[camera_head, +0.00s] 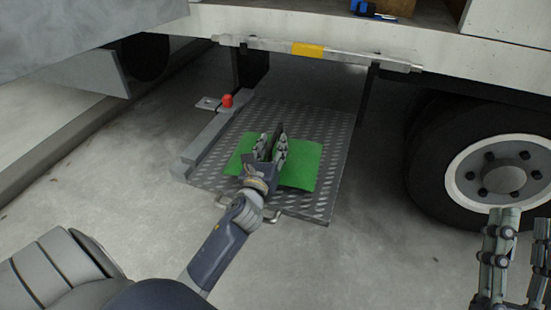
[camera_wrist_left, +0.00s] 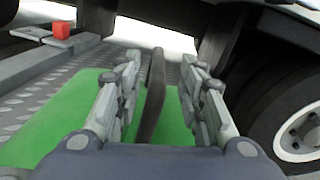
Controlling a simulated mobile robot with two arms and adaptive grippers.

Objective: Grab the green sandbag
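The green sandbag (camera_head: 305,165) lies flat on the grey metal tread-plate platform (camera_head: 325,130) under the truck's edge. It also shows in the left wrist view (camera_wrist_left: 60,125), with a dark upright strap or handle (camera_wrist_left: 152,95) standing up from it. My left gripper (camera_head: 271,143) is over the middle of the bag. In the left wrist view its fingers (camera_wrist_left: 160,66) are apart on both sides of the handle, with gaps visible. Whether the fingertips touch the bag is hidden. My right gripper (camera_head: 521,222) is at the lower right, fingers apart and empty, away from the bag.
A red knob (camera_head: 227,100) stands at the platform's left side. A truck wheel (camera_head: 490,165) is to the right. A metal bar with a yellow section (camera_head: 308,49) runs along the truck bed's edge above. Concrete floor left of the platform is clear.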

